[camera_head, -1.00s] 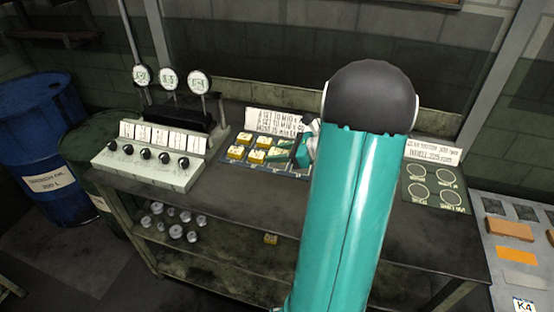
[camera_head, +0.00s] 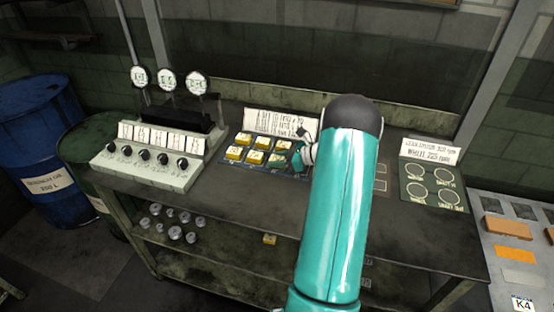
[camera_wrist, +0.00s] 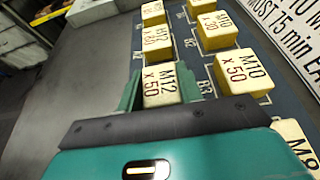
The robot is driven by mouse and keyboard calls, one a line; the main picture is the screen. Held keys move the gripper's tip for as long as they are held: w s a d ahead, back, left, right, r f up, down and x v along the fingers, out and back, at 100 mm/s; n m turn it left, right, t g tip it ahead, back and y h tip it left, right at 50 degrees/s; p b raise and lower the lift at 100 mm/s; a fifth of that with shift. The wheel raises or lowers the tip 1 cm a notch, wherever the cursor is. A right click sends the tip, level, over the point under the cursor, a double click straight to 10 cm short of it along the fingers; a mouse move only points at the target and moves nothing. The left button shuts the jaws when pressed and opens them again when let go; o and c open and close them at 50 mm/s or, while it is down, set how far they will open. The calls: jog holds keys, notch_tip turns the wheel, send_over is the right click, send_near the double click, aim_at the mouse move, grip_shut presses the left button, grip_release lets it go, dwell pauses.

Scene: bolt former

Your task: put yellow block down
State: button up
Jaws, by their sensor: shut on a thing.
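My gripper (camera_head: 298,161) is over the right part of the blue board on the bench. In the wrist view its teal fingers (camera_wrist: 160,84) are shut around a yellow block marked M12 x50 (camera_wrist: 161,86). The held block is upright, at the front row of the board (camera_wrist: 205,95), in line with other yellow blocks. I cannot tell whether its underside touches the board. Beside it stand yellow blocks marked M10 x50 (camera_wrist: 243,71) and M12 (camera_wrist: 157,41). A block marked M8 (camera_wrist: 296,143) is partly hidden by my gripper.
A lettered sign (camera_head: 275,123) stands behind the board. A panel with dark knobs (camera_head: 150,165) is on the left. A green plate with rings (camera_head: 432,186) and its sign (camera_head: 430,151) are on the right. The bench front (camera_head: 230,200) is clear. Another yellow block (camera_head: 269,239) lies on the lower shelf.

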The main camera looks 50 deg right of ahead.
jog(key=o, duration=1)
jog(key=shift+f, duration=0.1)
